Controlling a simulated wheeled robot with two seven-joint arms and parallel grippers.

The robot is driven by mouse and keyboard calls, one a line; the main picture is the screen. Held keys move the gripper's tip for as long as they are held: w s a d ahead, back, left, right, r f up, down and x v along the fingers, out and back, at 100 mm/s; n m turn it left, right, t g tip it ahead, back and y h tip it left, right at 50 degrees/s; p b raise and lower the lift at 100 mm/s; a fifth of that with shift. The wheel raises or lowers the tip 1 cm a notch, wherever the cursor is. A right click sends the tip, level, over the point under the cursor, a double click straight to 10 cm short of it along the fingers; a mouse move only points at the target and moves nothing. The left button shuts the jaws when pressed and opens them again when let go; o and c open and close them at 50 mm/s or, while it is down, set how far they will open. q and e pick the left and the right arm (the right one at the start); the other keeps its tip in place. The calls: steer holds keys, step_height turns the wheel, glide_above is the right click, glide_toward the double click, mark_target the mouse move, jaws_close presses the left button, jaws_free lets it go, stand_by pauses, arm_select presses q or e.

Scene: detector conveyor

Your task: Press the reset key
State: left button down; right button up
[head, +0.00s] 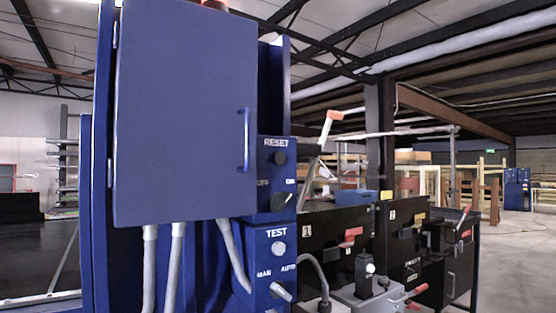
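The reset key (279,158) is a small dark round button under the white word RESET. It sits on the blue control panel (266,232), just right of the large blue cabinet. Below it is a dark knob (281,202) between the labels OFF and ON. Lower is a pale round button (278,248) under the word TEST, and a light selector lever (281,292) below the labels MAN and AUTO. Nothing covers the reset key. Whether it is pushed in cannot be told. Neither of my grippers is in view.
The blue cabinet (180,120) with a vertical handle (245,140) fills the left centre. Grey conduits (177,265) run down from it. Right of the panel stand black numbered bins (330,235) with red handles and a grey control box (370,295). Open floor (520,260) lies far right.

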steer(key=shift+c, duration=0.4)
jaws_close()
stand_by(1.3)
